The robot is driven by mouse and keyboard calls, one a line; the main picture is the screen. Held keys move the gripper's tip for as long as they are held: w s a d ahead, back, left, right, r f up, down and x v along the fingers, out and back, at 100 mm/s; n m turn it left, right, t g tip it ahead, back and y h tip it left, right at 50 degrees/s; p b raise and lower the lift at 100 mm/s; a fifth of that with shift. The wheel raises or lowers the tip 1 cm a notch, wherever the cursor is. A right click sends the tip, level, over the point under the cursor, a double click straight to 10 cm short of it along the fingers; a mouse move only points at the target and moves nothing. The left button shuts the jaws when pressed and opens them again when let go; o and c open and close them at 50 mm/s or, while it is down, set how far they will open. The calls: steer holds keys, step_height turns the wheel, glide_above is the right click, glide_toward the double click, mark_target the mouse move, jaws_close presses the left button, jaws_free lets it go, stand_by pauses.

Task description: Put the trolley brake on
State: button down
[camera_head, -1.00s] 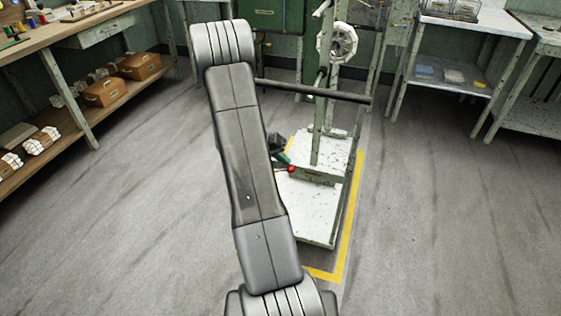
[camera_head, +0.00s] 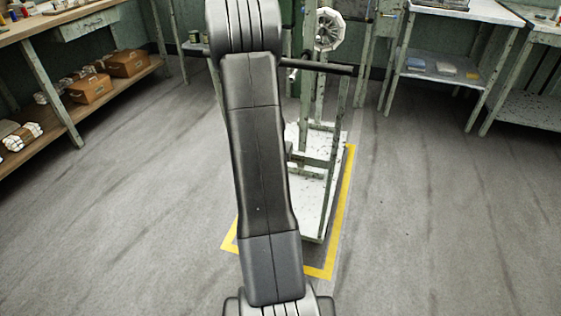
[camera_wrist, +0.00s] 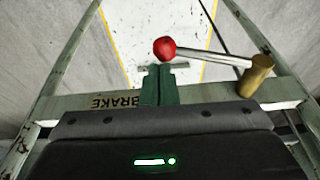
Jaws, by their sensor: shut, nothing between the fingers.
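The trolley (camera_head: 312,200), a pale green frame with a white deck, stands ahead of me, partly hidden by my arm. In the wrist view its brake lever (camera_wrist: 212,57) is a silver rod with a red ball knob (camera_wrist: 165,48) at its left end and a brass pivot (camera_wrist: 257,76) at its right. The word BRAKE (camera_wrist: 115,102) is on the green crossbar left of my fingers. My gripper (camera_wrist: 158,82) is shut and empty, its green fingertips just below the knob in the picture. I cannot tell if they touch it. My arm hides the gripper in the head view.
Yellow floor tape (camera_head: 342,215) marks a bay around the trolley. The trolley's dark handle bar (camera_head: 325,67) runs across behind my arm. A wooden bench (camera_head: 60,28) stands at left and a white-topped table (camera_head: 465,10) at right. The floor on both sides is clear.

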step_height(320, 180, down, 2)
steer(key=shift+b, duration=0.8)
steer(key=shift+a+f+b, duration=0.15)
steer(key=shift+f+b, duration=0.65)
steer(key=shift+b, duration=0.25)
